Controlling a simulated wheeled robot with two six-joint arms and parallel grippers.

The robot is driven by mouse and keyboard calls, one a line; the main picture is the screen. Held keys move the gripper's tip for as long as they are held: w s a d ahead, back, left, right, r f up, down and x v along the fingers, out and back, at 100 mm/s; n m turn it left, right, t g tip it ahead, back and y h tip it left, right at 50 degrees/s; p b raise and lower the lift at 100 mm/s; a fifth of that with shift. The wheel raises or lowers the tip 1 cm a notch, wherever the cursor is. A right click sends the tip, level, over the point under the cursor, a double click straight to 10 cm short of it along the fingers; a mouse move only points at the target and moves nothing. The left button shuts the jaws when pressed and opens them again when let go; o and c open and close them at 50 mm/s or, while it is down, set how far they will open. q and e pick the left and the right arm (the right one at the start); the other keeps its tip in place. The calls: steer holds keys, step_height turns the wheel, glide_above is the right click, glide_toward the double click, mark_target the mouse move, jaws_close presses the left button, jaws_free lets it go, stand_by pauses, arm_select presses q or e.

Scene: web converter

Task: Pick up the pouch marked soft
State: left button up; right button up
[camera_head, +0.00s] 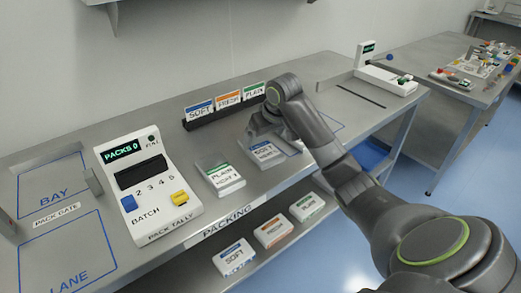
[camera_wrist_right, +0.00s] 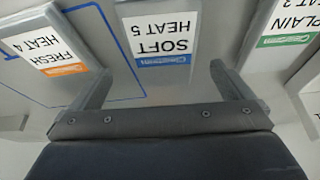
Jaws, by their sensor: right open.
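The pouch marked SOFT HEAT 5 (camera_head: 266,152) is a pale, flat pack with a blue label, lying on the bench partly under my right gripper (camera_head: 264,124). In the right wrist view the soft pouch (camera_wrist_right: 160,42) lies ahead, between the lines of the two fingers. My right gripper also shows there (camera_wrist_right: 160,75); its fingers are apart, with nothing between the tips. I cannot tell how high the fingers are above the bench. My left gripper is not in view.
A PLAIN pouch (camera_head: 221,177) lies to the left and a FRESH HEAT 4 pouch (camera_wrist_right: 48,47) to the other side. A dark card rack (camera_head: 232,112) stands behind. A pack tally box (camera_head: 148,190) stands left. Packs, one marked SOFT (camera_head: 234,257), sit on a lower shelf.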

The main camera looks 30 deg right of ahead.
mark_target(261, 147)
steer(key=x, duration=0.4)
steer(key=shift+s+a+f, duration=0.1)
steer(key=shift+a+f, duration=0.05)
steer(key=shift+f, duration=0.1)
steer(key=shift+c, duration=0.3)
steer(key=c, duration=0.9)
